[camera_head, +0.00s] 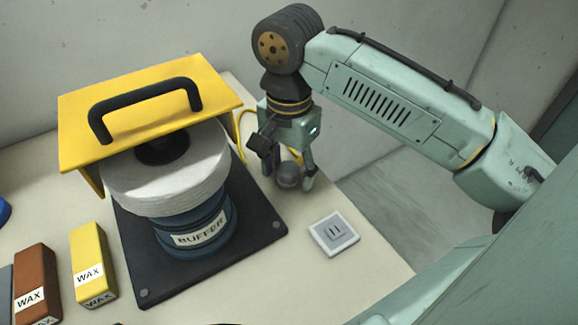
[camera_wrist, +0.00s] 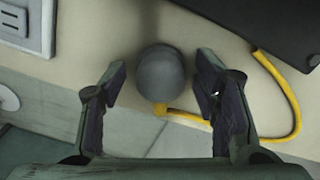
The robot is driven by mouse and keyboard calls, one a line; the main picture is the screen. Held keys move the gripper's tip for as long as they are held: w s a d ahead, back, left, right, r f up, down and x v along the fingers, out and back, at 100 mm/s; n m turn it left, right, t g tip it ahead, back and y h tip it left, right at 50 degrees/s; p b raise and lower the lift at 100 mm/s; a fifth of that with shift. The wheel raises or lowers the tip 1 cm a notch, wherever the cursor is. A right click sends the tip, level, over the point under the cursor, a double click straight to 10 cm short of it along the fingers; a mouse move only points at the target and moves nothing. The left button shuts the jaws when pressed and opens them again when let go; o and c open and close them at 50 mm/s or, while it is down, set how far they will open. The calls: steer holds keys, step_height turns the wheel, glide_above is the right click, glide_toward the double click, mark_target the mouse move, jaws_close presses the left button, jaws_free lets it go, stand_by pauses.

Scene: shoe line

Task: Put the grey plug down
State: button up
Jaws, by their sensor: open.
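The grey plug (camera_head: 289,177) is a rounded dark grey piece on the table behind the white socket plate. In the wrist view the plug (camera_wrist: 160,74) lies on the table near its edge, with a yellow cord coming from its lower side. My gripper (camera_head: 285,178) is at the plug, pointing down. In the wrist view my gripper (camera_wrist: 160,85) is open, with one finger on each side of the plug and a visible gap to both. The yellow cord (camera_wrist: 292,92) loops right toward the dark base.
The blue buffer (camera_head: 195,235) stands on a dark base plate (camera_head: 265,232) under a yellow guard (camera_head: 75,135) with a black handle. The socket plate (camera_head: 334,233) lies at the right. Yellow wax (camera_head: 90,255) and brown wax (camera_head: 36,275) stand at left. The table's right edge is close to my gripper.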

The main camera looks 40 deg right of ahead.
mark_target(289, 166)
step_height(289, 166, up, 12)
steer(key=shift+r+b, duration=0.2)
steer(key=shift+b, duration=0.2)
stand_by(0.6)
